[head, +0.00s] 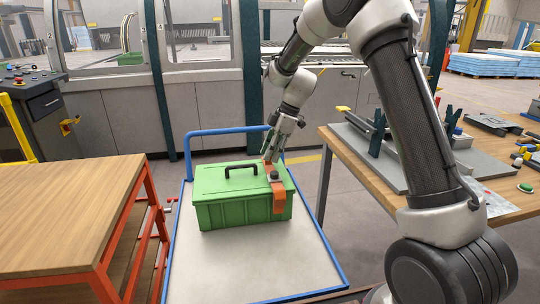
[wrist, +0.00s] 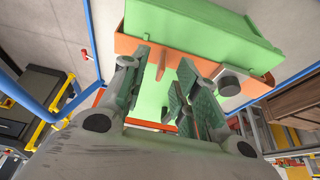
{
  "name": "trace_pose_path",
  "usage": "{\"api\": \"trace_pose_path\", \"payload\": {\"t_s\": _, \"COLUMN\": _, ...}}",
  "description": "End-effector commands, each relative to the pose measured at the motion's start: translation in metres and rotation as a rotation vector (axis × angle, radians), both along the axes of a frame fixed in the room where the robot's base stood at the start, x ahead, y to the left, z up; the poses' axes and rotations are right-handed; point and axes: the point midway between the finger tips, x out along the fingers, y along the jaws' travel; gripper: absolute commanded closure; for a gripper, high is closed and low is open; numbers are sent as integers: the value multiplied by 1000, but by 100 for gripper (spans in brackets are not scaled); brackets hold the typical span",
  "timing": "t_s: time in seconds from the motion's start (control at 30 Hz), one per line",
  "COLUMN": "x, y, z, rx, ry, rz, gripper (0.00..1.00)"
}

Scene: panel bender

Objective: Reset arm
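My arm reaches from the right of the head view down to my gripper (head: 271,157), which points downward over the right end of a green toolbox (head: 243,210). In the wrist view my gripper (wrist: 163,75) has its fingers apart, with nothing visibly held between them. The toolbox has a black handle on its lid and also shows in the wrist view (wrist: 200,30). An orange piece (head: 278,197) with a dark knob lies over the toolbox's right end, close to the fingertips. I cannot tell whether the fingers touch it.
The toolbox stands on a blue-railed cart (head: 250,268). A wooden table with a red frame (head: 65,205) is at left. A workbench (head: 345,160) with a grey plate and tools is at right. A large machine (head: 215,110) stands behind the cart.

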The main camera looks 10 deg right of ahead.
Motion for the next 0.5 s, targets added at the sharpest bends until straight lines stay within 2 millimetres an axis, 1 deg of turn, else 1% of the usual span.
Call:
{"api": "trace_pose_path", "payload": {"t_s": 0.3, "x": 2, "y": -27, "z": 64, "rx": 0, "ry": -4, "rz": -2, "gripper": 70}}
{"api": "trace_pose_path", "payload": {"t_s": 0.4, "x": 2, "y": -34, "z": 81, "rx": -1, "ry": -4, "rz": -2, "gripper": 70}}
{"api": "trace_pose_path", "payload": {"t_s": 0.5, "x": 2, "y": -38, "z": 91, "rx": 0, "ry": -2, "rz": -1, "gripper": 70}}
